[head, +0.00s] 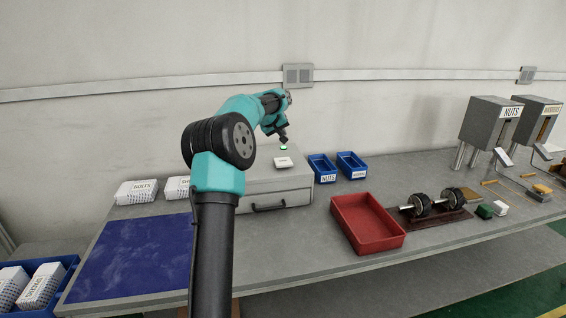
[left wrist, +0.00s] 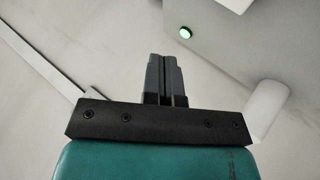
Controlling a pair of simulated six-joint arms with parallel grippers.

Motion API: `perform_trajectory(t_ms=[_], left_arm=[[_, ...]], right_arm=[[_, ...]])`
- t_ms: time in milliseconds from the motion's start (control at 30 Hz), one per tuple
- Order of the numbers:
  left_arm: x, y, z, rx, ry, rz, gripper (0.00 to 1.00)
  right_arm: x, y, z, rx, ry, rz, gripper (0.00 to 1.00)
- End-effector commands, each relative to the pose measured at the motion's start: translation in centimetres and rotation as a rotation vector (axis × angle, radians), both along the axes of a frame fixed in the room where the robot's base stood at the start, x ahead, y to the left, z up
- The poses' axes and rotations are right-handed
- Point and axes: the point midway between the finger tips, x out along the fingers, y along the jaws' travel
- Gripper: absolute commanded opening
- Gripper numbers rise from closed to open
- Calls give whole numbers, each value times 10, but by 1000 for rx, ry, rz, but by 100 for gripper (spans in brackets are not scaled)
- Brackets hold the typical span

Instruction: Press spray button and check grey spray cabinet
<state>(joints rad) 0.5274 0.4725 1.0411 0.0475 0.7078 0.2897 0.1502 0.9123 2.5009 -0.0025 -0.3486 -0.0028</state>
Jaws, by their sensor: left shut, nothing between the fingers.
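The grey spray cabinet (head: 292,184) stands on the bench against the wall, with a dark-handled drawer (head: 268,207) closed at its front. A lit green spray button (head: 284,148) is on its top, behind a small white label block (head: 283,162). The button also shows in the left wrist view (left wrist: 185,33), up and right of the fingers. My left gripper (head: 284,139) is above the cabinet, its tips close to the button in the head view. In the left wrist view its fingers (left wrist: 166,72) are together and empty, apart from the button. My right gripper is not in view.
Two blue bins (head: 323,168) stand right of the cabinet, with a red tray (head: 367,222) in front. Rotor parts (head: 437,203) lie on a stand at right, near grey dispensers (head: 490,122). A blue mat (head: 132,256) and white boxes (head: 136,192) are at left.

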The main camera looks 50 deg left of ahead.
Motion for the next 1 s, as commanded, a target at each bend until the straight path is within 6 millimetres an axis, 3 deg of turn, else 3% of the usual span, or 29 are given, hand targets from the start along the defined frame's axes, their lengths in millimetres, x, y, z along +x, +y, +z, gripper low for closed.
perform_trajectory(t_ms=[467, 1000], left_arm=[[0, 0, -8, -1, 1, -1, 0], [0, -1, -66, -2, 3, -1, 0]], right_arm=[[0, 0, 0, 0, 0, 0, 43], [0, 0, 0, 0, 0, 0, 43]])
